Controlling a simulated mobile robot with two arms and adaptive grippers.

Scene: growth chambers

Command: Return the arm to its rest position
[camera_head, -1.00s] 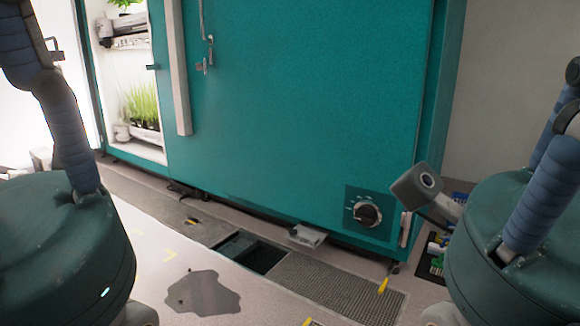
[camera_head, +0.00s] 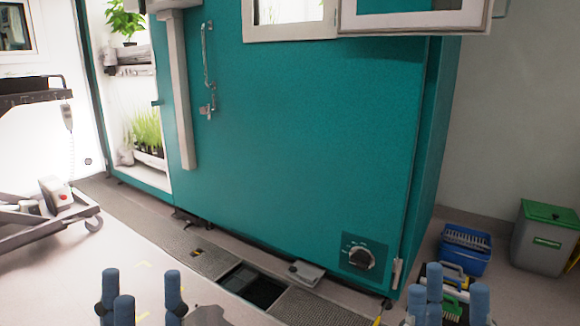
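My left gripper (camera_head: 140,284) shows at the bottom left of the head view as several blue padded fingers pointing up. They stand apart with nothing between them, so it looks open. My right gripper (camera_head: 451,284) shows at the bottom right with the same blue fingers, also spread and apparently empty. The fingers of both are low in the view, in front of the floor. The rest of both arms is hidden below the picture's edge.
A teal growth chamber (camera_head: 300,150) with a dial (camera_head: 360,258) stands ahead. An open floor channel (camera_head: 255,285) runs before it. A wheeled cart (camera_head: 40,220) is at left. A blue crate (camera_head: 464,262) and a grey bin (camera_head: 538,250) stand at right.

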